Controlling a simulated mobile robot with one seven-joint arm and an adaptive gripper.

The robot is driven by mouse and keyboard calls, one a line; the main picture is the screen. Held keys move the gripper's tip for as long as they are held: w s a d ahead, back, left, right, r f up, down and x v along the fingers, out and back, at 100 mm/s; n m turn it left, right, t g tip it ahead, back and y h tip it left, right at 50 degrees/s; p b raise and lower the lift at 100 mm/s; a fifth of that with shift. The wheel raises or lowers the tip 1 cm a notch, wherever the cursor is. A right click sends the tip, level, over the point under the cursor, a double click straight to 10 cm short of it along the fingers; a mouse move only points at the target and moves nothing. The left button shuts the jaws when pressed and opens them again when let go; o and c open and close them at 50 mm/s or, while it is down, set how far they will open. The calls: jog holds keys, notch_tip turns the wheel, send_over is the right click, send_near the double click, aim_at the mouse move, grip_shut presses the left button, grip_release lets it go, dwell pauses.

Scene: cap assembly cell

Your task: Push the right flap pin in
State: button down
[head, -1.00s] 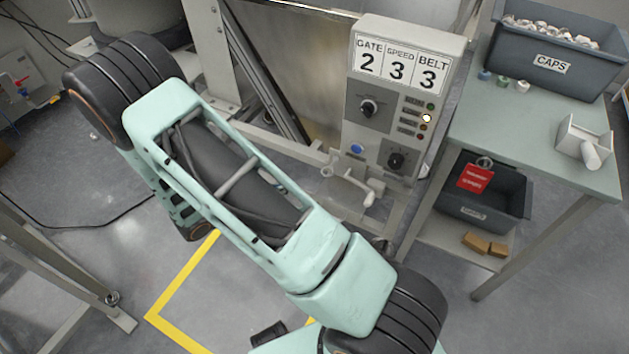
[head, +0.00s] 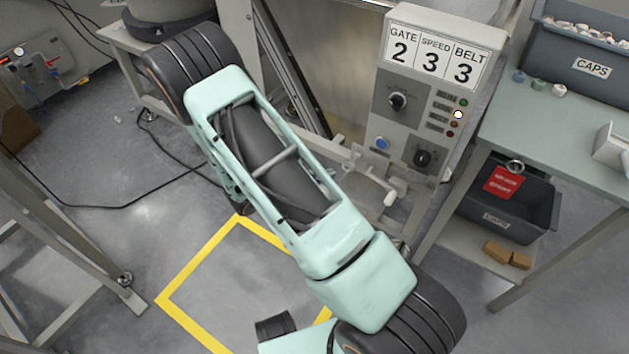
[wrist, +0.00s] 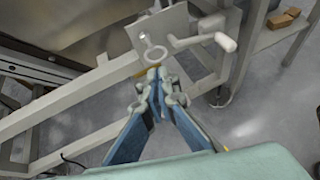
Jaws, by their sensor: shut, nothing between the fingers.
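My gripper (wrist: 155,84) is shut and empty in the wrist view. Its fingertips point at a light grey bracket plate (wrist: 162,28) on a machine frame. A metal ring (wrist: 153,55) at the plate's lower edge lies just beyond the fingertips; I cannot tell whether they touch it, or whether it is the right flap pin. A crank handle with a white grip (wrist: 226,42) sticks out to the right of the plate. The handle's grip also shows in the head view (head: 390,198), below the control panel. My gripper is not seen in the head view.
The control panel (head: 402,151) reads gate 2, speed 3, belt 3. A green-topped table (head: 540,125) at the right holds a grey caps bin (head: 565,37). A second grey bin (head: 535,225) stands on its lower shelf. Yellow tape (head: 195,255) marks clear floor.

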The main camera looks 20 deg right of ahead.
jog(key=b+x, duration=0.1)
jog(key=x, duration=0.4)
jog(key=shift+w+d+f, duration=0.1)
jog(key=shift+w+d, duration=0.1)
jog(key=shift+d, duration=0.1)
jog(key=shift+w+d+b, duration=0.35)
jog(key=shift+w+d, duration=0.4)
jog(key=shift+d, duration=0.2)
jog(key=p+v, duration=0.4)
jog(key=v, duration=1)
